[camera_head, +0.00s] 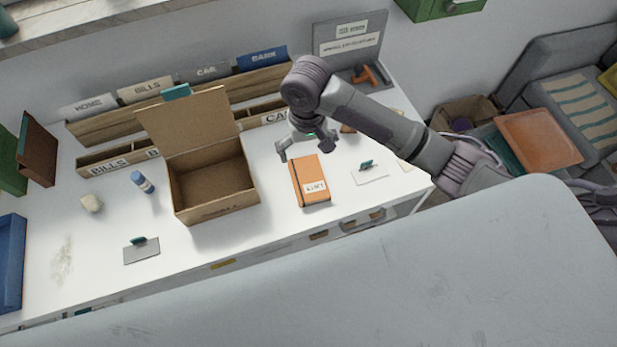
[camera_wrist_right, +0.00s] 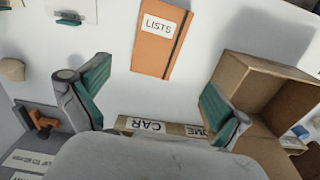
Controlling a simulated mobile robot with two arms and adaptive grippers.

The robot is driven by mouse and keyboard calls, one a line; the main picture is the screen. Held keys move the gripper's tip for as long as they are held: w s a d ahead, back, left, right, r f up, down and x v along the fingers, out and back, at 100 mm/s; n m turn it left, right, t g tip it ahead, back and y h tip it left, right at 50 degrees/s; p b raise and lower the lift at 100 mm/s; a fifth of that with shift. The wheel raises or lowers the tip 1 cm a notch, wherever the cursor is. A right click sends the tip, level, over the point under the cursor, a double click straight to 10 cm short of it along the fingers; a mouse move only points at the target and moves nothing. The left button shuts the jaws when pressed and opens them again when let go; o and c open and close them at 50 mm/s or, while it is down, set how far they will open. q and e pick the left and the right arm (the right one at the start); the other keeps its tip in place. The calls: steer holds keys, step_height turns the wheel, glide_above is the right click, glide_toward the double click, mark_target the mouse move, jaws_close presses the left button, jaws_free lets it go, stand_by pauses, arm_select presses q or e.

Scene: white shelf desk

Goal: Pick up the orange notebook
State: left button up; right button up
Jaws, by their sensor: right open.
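The orange notebook (camera_head: 308,177) lies flat on the white desk, with a dark elastic band and a white label. It also shows in the right wrist view (camera_wrist_right: 153,55), where the label reads "LISTS". My right gripper (camera_head: 304,152) is open and empty, near the notebook's far end. In the right wrist view its two green-padded fingers (camera_wrist_right: 154,95) are spread wide, with the notebook beyond them and no visible contact. My left gripper is not in view.
An open cardboard box (camera_head: 212,185) stands close to the notebook's left. Labelled wooden file sorters (camera_head: 180,102) line the back. A card with a green clip (camera_head: 370,173) lies to the right. A blue-capped bottle (camera_head: 142,181) stands left. Desk in front of the notebook is clear.

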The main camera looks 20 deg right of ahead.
glide_above(308, 178)
step_height(308, 178, down, 7)
steer(key=shift+f, duration=0.1)
steer(key=shift+d+f+p, duration=0.1)
steer(key=shift+f+p, duration=0.65)
steer(key=shift+f, duration=1.95)
steer(key=shift+c, duration=0.2)
steer(key=c, duration=1)
steer(key=shift+o, duration=0.2)
steer(key=shift+r, duration=0.1)
